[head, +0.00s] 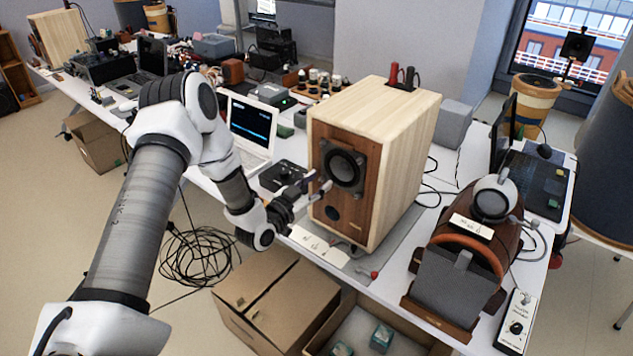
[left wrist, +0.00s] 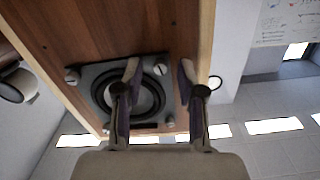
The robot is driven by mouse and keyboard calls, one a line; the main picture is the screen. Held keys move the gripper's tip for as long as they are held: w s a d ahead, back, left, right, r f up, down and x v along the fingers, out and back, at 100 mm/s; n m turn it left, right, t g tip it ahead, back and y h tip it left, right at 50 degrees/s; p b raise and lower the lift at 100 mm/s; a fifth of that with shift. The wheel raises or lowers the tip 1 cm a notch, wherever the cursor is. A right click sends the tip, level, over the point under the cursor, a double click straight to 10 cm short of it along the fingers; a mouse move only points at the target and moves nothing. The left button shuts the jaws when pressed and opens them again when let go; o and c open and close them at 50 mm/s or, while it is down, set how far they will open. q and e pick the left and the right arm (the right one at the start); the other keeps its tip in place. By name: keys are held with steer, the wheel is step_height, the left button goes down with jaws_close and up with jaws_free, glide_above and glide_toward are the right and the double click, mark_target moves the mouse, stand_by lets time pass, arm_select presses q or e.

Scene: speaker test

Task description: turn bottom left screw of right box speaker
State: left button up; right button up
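The right box speaker (head: 400,140) stands on the table, with pale wooden sides and a brown front. Its dark round driver (head: 343,168) sits in a square plate, seen upside down in the left wrist view (left wrist: 135,92). Silvery screws sit at the plate's corners. The bottom left screw (left wrist: 160,70) appears at the plate's upper right in that view, between my fingertips. My left gripper (head: 317,184) is open in front of the speaker's lower left front; its two fingers (left wrist: 160,73) are spread apart. I cannot tell whether they touch the plate. My right gripper is not in view.
A laptop (head: 252,125) and a dark device (head: 283,175) stand left of the speaker. A brown rounded device (head: 470,250) stands to the right. Cardboard boxes (head: 275,300) and coiled cable (head: 198,256) lie on the floor below. Another wooden box (head: 58,38) stands far left.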

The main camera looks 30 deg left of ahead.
arm_select(q)
steer(key=shift+c, duration=0.2)
jaws_close()
